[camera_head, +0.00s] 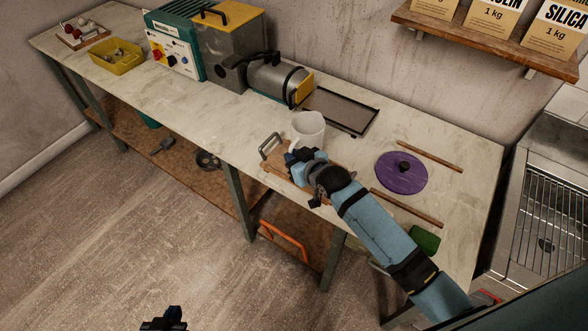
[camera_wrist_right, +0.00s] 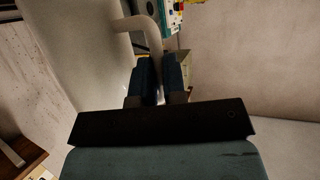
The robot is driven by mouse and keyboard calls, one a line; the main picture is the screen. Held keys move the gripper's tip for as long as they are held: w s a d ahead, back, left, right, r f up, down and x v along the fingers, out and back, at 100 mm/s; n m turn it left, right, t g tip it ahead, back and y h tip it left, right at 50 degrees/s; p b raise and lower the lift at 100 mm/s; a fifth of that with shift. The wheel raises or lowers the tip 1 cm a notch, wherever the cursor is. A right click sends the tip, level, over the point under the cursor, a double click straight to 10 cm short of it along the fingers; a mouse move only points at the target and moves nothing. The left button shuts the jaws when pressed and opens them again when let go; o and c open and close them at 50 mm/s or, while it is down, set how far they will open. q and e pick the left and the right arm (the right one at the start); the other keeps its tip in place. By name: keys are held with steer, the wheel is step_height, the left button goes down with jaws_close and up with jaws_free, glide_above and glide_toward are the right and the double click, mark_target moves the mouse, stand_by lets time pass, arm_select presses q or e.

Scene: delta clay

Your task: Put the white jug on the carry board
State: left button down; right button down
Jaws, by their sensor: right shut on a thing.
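The white jug (camera_head: 309,128) is upright over the back edge of the wooden carry board (camera_head: 273,169); I cannot tell whether its base touches the board. My right gripper (camera_head: 300,156) is at the jug's near side. In the right wrist view the jug (camera_wrist_right: 90,60) fills the left, and my right gripper (camera_wrist_right: 160,78) is shut on its handle (camera_wrist_right: 147,32). My arm hides much of the board, but its metal handle (camera_head: 269,146) shows at the left end. My left gripper (camera_head: 164,320) is low at the bottom edge, away from the bench; its jaws are unclear.
On the bench, a pug-mill-like machine (camera_head: 275,78) and a dark tray (camera_head: 342,109) stand behind the jug. A purple disc (camera_head: 401,173) and wooden sticks (camera_head: 430,156) lie to the right. A yellow bin (camera_head: 118,57) is far left. A shelf (camera_head: 485,40) overhangs at upper right.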

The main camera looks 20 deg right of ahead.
steer(key=shift+f, duration=2.9)
steer(key=c, duration=1.2)
jaws_free()
steer(key=v, duration=1.2)
steer(key=shift+m+g+h, duration=0.4)
steer(key=shift+g+h, duration=0.1)
steer(key=shift+g, duration=0.3)
steer(key=s+f, duration=0.3)
steer(key=s, duration=0.2)
steer(key=s+a+f, duration=0.1)
steer(key=s+f, duration=0.2)
steer(key=s, duration=0.3)
steer(key=s+f, duration=0.3)
steer(key=s, duration=0.2)
steer(key=shift+s+a+f+b, duration=0.1)
steer(key=shift+s+a+b, duration=0.2)
steer(key=shift+s+a, duration=0.05)
